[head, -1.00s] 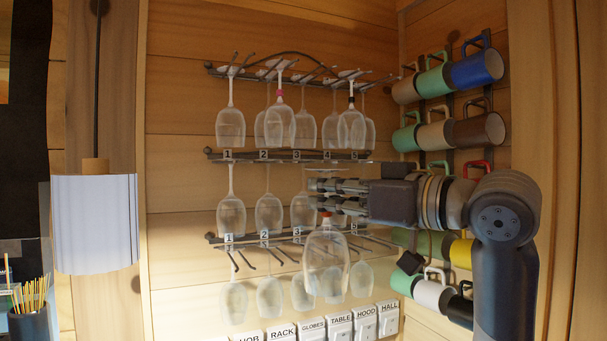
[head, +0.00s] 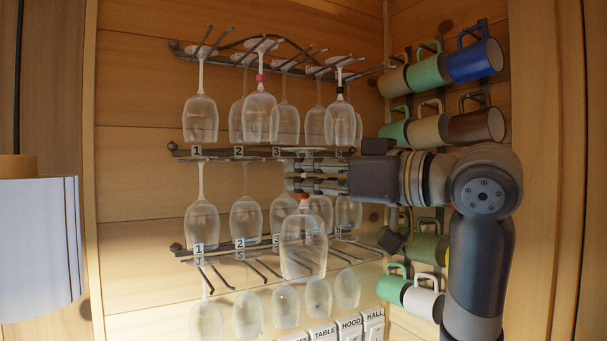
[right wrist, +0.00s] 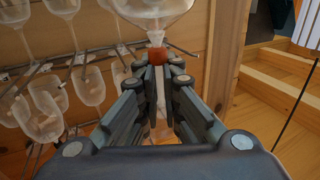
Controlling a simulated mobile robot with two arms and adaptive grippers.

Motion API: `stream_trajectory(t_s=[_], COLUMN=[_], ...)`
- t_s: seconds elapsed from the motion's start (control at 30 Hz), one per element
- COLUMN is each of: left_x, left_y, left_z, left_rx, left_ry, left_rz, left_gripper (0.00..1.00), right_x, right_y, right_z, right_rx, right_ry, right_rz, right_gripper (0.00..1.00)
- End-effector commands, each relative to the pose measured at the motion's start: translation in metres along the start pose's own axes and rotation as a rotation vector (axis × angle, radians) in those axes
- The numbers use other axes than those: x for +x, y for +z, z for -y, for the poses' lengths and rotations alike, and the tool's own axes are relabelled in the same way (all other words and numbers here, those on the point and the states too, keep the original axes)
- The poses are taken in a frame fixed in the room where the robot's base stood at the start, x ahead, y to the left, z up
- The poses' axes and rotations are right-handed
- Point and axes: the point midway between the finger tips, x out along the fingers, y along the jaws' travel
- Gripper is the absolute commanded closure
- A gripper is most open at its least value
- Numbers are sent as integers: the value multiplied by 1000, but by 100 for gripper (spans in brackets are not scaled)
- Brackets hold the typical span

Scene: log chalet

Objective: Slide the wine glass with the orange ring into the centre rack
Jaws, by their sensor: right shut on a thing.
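My right gripper (head: 302,172) is shut on the stem of a clear wine glass (head: 303,248) with an orange ring (head: 304,197). The glass hangs bowl down, its foot near the height of the centre rack (head: 225,154), in front of its right half. I cannot tell whether the foot touches the rack. Other clear glasses hang from this rack, such as the one at slot 1 (head: 201,222). In the right wrist view the fingers (right wrist: 158,90) pinch the stem just beside the orange ring (right wrist: 158,57). My left gripper is not in view.
The upper rack holds glasses, one with a pink ring (head: 260,78) and one with a black ring (head: 339,90). The lower rack (head: 190,253) also holds glasses (head: 205,319). Mugs (head: 474,60) hang on the right wall close to my arm. A lamp shade (head: 38,250) is at the left.

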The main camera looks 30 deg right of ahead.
Motion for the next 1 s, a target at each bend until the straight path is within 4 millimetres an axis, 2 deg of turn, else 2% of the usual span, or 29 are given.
stream_trajectory(t_s=[0.17,0.33,0.43,0.8,1.0], left_x=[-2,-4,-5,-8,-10], left_y=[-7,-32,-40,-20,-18], left_z=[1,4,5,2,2], left_rx=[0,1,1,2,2], left_ry=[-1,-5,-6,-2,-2], left_rz=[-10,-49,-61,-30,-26], left_gripper=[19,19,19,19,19], right_x=[6,14,18,35,45], right_y=[0,0,0,0,1], right_z=[-2,-6,-8,-15,-19], right_rx=[2,1,1,1,2], right_ry=[-1,0,0,0,0], right_rz=[0,0,0,0,1], right_gripper=[100,100,100,100,100])
